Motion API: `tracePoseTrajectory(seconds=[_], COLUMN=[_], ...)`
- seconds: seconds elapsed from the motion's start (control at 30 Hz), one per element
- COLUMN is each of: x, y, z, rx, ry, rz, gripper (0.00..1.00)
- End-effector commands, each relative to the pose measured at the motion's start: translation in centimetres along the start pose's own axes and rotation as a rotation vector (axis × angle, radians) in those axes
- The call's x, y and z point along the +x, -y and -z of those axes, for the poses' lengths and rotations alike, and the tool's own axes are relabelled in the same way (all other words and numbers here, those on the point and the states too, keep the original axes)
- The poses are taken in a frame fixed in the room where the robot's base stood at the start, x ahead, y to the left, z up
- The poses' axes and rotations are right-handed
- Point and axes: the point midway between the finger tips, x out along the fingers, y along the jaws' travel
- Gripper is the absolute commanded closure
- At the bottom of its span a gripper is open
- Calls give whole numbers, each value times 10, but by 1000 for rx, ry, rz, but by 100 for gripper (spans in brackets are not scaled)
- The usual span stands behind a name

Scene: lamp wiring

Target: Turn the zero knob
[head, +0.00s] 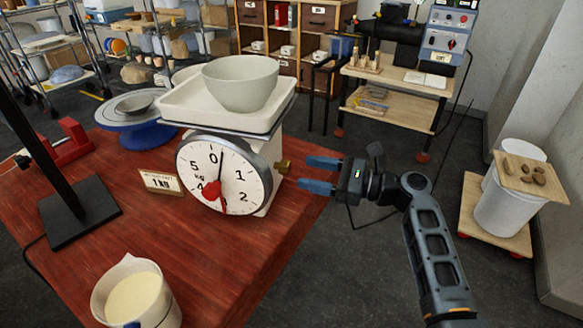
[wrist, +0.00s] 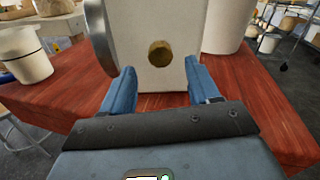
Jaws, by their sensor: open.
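The zero knob is a small brass knob (head: 283,167) on the right side of the white kitchen scale (head: 266,196). In the wrist view the brass knob (wrist: 160,53) sits ahead, between and beyond my fingertips. My gripper (head: 323,175) is open and empty, with blue fingers pointing at the knob from the right, a short gap away. The scale's round dial (head: 237,168) faces forward, with a red-tailed pointer lying near the 0 line. A pale bowl (head: 240,82) stands in the white tray (head: 180,108) on top of the scale.
The red wooden table (head: 225,235) holds a blue turntable (head: 150,135), a 1 kg card (head: 161,182), a black stand (head: 80,212) and a bucket of cream liquid (head: 137,295). The table's right edge lies below my gripper.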

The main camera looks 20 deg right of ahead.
Motion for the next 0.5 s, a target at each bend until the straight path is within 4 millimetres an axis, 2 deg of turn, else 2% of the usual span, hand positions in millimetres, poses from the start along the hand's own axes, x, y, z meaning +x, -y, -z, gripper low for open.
tracePoseTrajectory(seconds=[0.2,0.33,0.5], x=[34,47,53], y=[0,0,0], z=[-1,0,0], rx=[-1,-1,-2], ry=[-1,-1,-1], rz=[-2,0,2], gripper=[39,39,39])
